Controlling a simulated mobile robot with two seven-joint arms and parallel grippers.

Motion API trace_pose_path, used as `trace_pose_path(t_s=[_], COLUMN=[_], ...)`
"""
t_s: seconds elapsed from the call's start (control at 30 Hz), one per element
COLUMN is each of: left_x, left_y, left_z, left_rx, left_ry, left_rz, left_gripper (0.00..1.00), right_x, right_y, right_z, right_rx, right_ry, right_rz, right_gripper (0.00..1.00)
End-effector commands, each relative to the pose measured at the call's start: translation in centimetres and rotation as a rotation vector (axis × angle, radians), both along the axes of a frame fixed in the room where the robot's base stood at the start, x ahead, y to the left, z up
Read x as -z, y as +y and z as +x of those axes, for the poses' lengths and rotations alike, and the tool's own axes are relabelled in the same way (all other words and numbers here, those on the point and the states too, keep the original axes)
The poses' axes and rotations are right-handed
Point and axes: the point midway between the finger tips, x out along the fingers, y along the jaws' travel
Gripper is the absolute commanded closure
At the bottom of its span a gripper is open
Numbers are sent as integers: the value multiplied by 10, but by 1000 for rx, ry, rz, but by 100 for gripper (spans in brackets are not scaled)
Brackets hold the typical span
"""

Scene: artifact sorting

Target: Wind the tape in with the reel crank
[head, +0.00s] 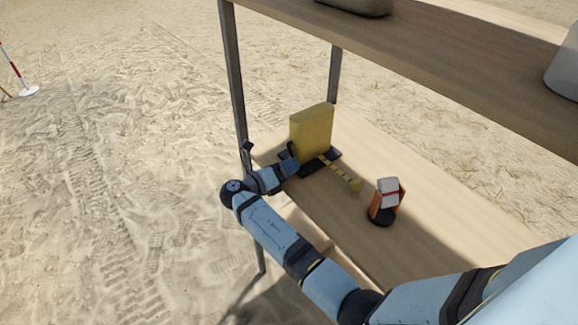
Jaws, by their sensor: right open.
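A yellow box-shaped reel (311,131) stands upright on a dark base (326,160) on the lower wooden shelf. My left gripper is not in view.
An orange-and-white object on a black round foot (381,217) stands right of the tape. The upper shelf board (440,55) overhangs the lower shelf (420,245). A dark shelf post (234,75) rises just left of the reel. Sandy ground lies around.

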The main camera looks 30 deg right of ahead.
Motion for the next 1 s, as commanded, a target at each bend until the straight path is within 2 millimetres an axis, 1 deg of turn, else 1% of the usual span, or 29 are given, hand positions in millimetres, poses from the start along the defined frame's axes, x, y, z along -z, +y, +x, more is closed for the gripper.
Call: trace_pose_path(t_s=[0.1, 0.13, 0.17, 0.2, 0.3, 0.67, 0.87, 1.0], left_x=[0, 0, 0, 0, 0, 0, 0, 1], left_y=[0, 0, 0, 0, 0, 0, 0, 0], left_z=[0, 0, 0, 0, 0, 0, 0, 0], left_rx=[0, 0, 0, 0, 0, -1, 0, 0], left_ry=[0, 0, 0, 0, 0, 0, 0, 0], left_rz=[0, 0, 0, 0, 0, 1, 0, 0], left_gripper=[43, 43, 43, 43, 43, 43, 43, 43], right_x=[0, 0, 0, 0, 0, 1, 4, 6], right_y=[0, 0, 0, 0, 0, 0, 0, 1], right_z=[0, 0, 0, 0, 0, 2, 8, 14], right_rx=[0, 0, 0, 0, 0, 0, 0, -1], right_ry=[0, 0, 0, 0, 0, -40, -145, -260], right_rz=[0, 0, 0, 0, 0, 6, 20, 36], right_gripper=[60, 64, 71, 81, 100, 100, 100, 100])
